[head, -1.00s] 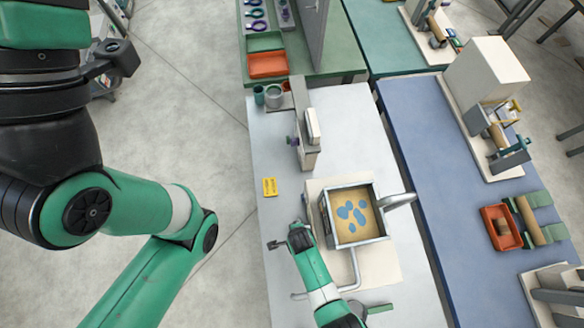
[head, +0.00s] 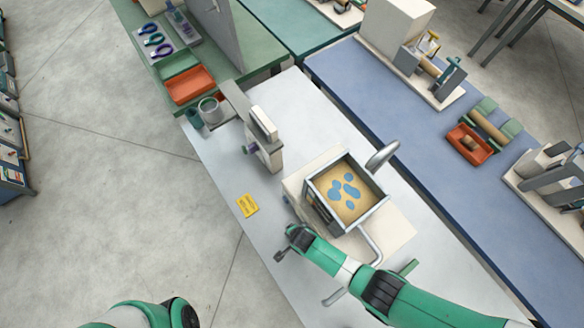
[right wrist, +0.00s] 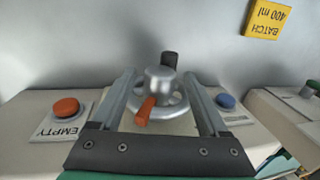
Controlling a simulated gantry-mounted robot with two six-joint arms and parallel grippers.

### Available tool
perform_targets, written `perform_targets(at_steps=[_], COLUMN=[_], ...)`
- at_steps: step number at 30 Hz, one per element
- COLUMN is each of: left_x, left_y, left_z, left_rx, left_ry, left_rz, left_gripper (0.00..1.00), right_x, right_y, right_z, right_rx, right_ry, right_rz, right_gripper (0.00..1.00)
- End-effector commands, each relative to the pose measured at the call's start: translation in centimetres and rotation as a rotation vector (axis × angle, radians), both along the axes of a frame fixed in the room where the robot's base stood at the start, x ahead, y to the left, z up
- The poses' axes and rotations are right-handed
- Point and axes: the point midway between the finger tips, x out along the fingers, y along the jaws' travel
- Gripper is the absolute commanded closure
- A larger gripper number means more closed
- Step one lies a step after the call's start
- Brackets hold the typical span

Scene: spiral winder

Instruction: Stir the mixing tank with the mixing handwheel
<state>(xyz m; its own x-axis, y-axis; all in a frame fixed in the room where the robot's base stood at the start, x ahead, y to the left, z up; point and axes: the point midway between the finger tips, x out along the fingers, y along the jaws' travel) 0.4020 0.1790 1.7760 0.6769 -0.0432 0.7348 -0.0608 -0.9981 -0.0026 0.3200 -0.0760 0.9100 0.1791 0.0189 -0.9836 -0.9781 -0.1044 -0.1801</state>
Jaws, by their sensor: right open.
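The mixing tank (head: 384,197) is an open square box with tan contents and blue patches, on a pale base. In the right wrist view, the silver mixing handwheel (right wrist: 172,101) has an orange grip and a dark knob. It appears between the two fingers of my right gripper (right wrist: 160,78), which is open; I see no clear contact. In the head view, my right gripper (head: 284,243) is at the left side of the tank's base. The handwheel is not clearly visible there. Only part of my left arm shows at the bottom; its gripper is out of view.
An orange button (right wrist: 66,107) with an EMPTY label and a blue button (right wrist: 225,101) flank the wheel. A yellow batch card (head: 247,205) lies on the grey table. A dispenser-like stand (head: 265,140) is behind it. A bent metal pipe (head: 382,155) rises beside the tank.

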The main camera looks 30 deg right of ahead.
Motion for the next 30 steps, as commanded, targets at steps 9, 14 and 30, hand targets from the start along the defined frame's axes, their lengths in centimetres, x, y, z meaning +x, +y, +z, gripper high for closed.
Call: perform_targets(at_steps=[9, 14, 30], left_x=[-0.02, -0.02, -0.02], left_y=[0.01, 0.01, 0.01], left_z=[-0.42, -0.42, -0.43], left_rx=[0.0, 0.0, 0.0], left_ry=[-0.001, -0.001, -0.001], left_rz=[0.0, 0.0, 0.0], left_gripper=[1.0, 1.0, 1.0], right_x=[0.06, 0.05, -0.06], right_y=[0.0, 0.0, -0.03], right_z=[-0.44, -0.44, -0.5], right_rx=[0.0, 0.0, 0.001], right_ry=[-0.001, -0.001, -0.011], right_rz=[-0.001, 0.0, 0.0], right_gripper=[0.22, 0.46, 1.0])
